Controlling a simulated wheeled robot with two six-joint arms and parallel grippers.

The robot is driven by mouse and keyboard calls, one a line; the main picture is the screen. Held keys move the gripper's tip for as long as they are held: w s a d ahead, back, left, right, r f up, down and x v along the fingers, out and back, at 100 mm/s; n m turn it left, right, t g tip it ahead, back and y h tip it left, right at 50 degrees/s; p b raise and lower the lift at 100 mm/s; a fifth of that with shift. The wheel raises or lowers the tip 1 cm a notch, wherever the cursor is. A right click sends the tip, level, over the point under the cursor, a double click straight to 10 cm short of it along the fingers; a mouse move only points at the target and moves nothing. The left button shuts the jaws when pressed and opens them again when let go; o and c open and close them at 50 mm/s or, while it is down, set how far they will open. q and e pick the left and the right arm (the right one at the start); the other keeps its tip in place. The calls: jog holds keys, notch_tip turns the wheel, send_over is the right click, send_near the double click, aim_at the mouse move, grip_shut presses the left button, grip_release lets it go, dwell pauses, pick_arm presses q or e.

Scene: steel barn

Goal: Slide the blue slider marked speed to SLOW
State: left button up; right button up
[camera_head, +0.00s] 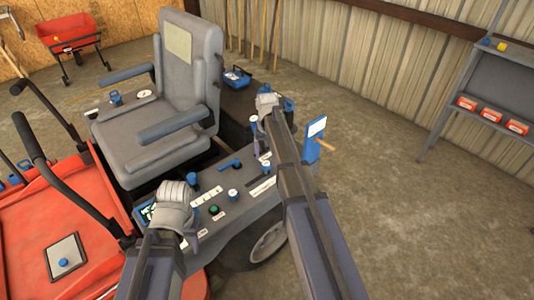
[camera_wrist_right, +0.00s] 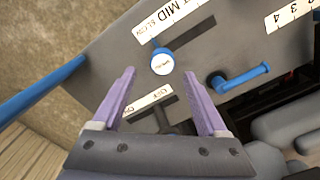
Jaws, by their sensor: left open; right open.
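The blue slider (camera_wrist_right: 162,64) with a white top shows in the right wrist view. It stands beside a white label (camera_wrist_right: 168,18) on which MID and SLOW are readable. Its base looks near the SLOW end of the label. A dark streak, slot or shadow, runs away to its upper right. My right gripper (camera_wrist_right: 160,74) is open; its purple fingers point at the slider, one on either side in the picture. I cannot tell whether they touch it. In the head view my right gripper (camera_head: 266,104) is over the console's far side. My left gripper (camera_head: 174,200) is over its near left part.
A blue lever (camera_wrist_right: 241,77) sits beside the slider. An OFF label (camera_wrist_right: 149,102) lies between my right fingers. The console also bears a green button (camera_head: 213,210) and several blue knobs. A grey seat (camera_head: 187,70) stands behind. Open floor lies right.

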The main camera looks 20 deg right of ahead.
aim_at(267, 163)
notch_tip(267, 163, up, 4)
jog(key=p, duration=0.2)
jog(key=shift+f+p, duration=0.1)
jog(key=shift+p, duration=0.25)
pick_arm(q)
notch_tip(267, 163, up, 4)
jog(key=shift+f, duration=0.1)
notch_tip(267, 163, up, 9)
jog(key=p, duration=0.9)
pick_arm(e)
jog(key=s+a+r+n, duration=0.3)
jog(key=s+a+r, duration=0.1)
jog(key=s+a, duration=0.7)
jog(key=s+a+r+n+h, duration=0.1)
jog(key=s+a+r+n, duration=0.3)
jog(key=s+a, duration=0.7)
jog(key=s+r, duration=0.1)
jog(key=s, duration=0.4)
jog(key=shift+a+n, duration=0.25)
jog(key=shift+n, duration=0.05)
jog(key=shift+c, duration=0.3)
